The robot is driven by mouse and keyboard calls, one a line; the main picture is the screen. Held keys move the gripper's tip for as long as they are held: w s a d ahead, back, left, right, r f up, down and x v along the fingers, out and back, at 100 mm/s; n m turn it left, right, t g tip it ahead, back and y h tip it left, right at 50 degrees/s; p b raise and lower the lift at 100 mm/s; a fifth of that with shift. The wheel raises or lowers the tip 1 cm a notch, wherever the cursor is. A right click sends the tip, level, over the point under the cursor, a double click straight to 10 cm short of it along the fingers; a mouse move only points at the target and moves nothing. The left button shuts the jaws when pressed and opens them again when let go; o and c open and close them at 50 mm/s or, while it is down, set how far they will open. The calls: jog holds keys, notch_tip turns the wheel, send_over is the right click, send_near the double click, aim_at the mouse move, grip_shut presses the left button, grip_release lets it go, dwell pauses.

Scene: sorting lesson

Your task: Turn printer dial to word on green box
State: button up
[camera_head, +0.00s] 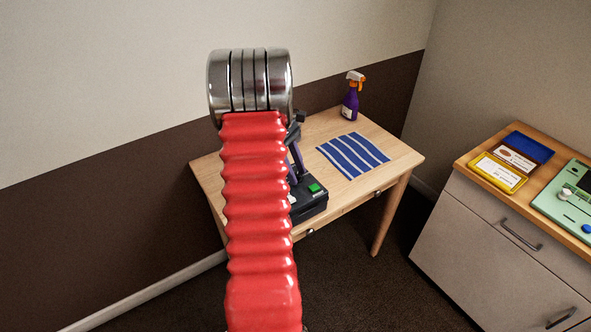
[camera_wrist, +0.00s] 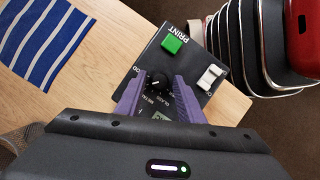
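The printer is a black box with a green PRINT button and a white rocker switch, on the wooden table in the head view (camera_head: 309,205) and the wrist view (camera_wrist: 193,62). Its black dial (camera_wrist: 157,81) has small words around it; GLASS and METAL seem readable, others are cut off or hidden. My gripper (camera_wrist: 158,86) has its two purple fingers apart, one on each side of the dial; contact is not clear. In the head view my arm hides part of the printer. I cannot make out a green box with a word.
A striped blue cloth (camera_head: 352,154) and a purple spray bottle (camera_head: 350,103) are on the table. On the cabinet at right are a yellow-framed card (camera_head: 497,172), a blue-framed card (camera_head: 531,147) and a pale green panel (camera_head: 560,206) with a white knob.

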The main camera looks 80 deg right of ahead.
jog(key=shift+d, duration=0.1)
jog(key=c, duration=0.8)
jog(key=shift+m, duration=0.5)
jog(key=m, duration=0.1)
jog(key=m+y, duration=0.1)
jog(key=m, duration=0.1)
jog(key=shift+s+d+t+y, duration=0.1)
jog(key=shift+t+y, duration=0.2)
jog(key=shift+m+t+y, duration=0.5)
jog(key=shift+m, duration=1.5)
jog(key=o, duration=1)
jog(key=shift+r, duration=0.1)
